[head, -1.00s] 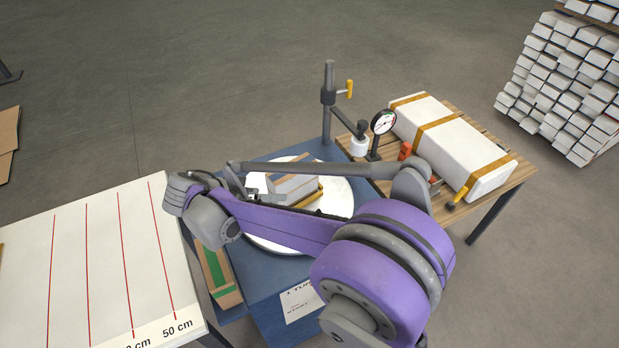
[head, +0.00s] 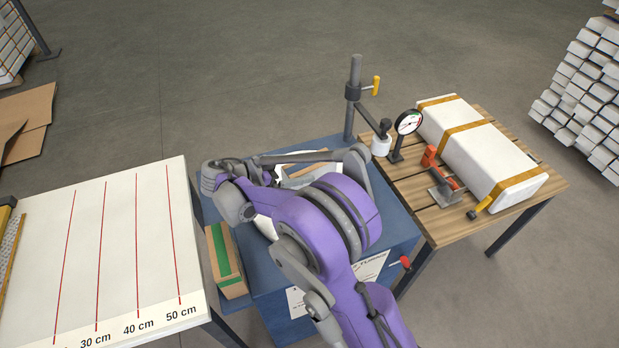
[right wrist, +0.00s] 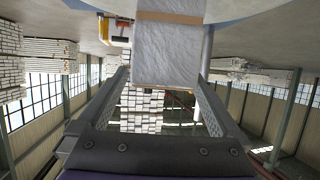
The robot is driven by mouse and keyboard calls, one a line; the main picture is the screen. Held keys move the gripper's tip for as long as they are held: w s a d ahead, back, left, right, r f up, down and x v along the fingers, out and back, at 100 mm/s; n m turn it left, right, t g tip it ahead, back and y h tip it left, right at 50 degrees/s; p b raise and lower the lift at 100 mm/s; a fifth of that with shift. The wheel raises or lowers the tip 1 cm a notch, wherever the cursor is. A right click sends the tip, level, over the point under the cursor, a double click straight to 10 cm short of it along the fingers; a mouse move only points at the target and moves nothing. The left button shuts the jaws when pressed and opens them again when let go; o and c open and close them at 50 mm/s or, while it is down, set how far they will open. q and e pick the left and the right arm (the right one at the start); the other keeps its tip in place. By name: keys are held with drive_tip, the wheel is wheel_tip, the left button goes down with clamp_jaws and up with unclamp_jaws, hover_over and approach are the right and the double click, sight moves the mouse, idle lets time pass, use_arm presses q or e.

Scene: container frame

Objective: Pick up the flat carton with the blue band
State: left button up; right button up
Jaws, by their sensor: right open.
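No blue band shows on any carton in these frames. A grey-white wrapped package with brown bands (head: 306,170) lies on the round white turntable (head: 264,226), both partly hidden by my right arm. In the right wrist view the wrapped package (right wrist: 168,52) stands up ahead, between the lines of the two fingers. My right gripper (right wrist: 161,80) is open, with nothing held between its fingers. In the head view my purple arm hides most of that gripper. A flat brown carton with a green band (head: 224,258) lies left of the turntable. My left gripper is not in view.
The blue base (head: 262,275) carries the turntable. A post with a clamp arm (head: 354,95) and a dial gauge (head: 408,122) stand behind it. A slatted table (head: 410,195) with a long white box (head: 470,145) is at right. A white measuring table (head: 120,240) is at left.

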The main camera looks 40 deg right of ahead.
sight(309, 166)
drive_tip(key=x, duration=0.4)
drive_tip(key=shift+w+d, duration=0.1)
drive_tip(key=shift+d, duration=0.2)
clamp_jaws()
